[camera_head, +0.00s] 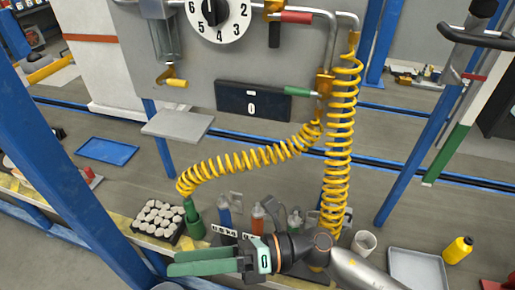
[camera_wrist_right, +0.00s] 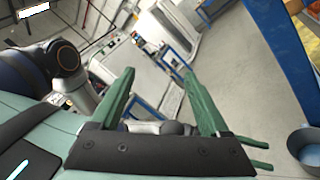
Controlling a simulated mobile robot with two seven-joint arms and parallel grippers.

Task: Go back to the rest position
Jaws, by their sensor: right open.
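My right gripper (camera_head: 172,263) is at the bottom of the head view, its arm coming in from the right. Its two green fingers point left, apart, with nothing between them. In the right wrist view the same gripper (camera_wrist_right: 158,76) shows spread fingers with an empty gap. It is in front of the bench items in the head view and hides part of the bench edge. My left gripper does not show in the head view. Two green prongs show at the lower right of the wrist view; I cannot tell what they belong to.
A tray of pale round pieces (camera_head: 157,219) and a green holder (camera_head: 195,226) stand left of the gripper. Yellow coiled hoses (camera_head: 339,140) hang from the grey panel (camera_head: 130,50). A white cup (camera_head: 364,243), grey tray (camera_head: 419,267) and yellow bottle (camera_head: 458,250) are on the right.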

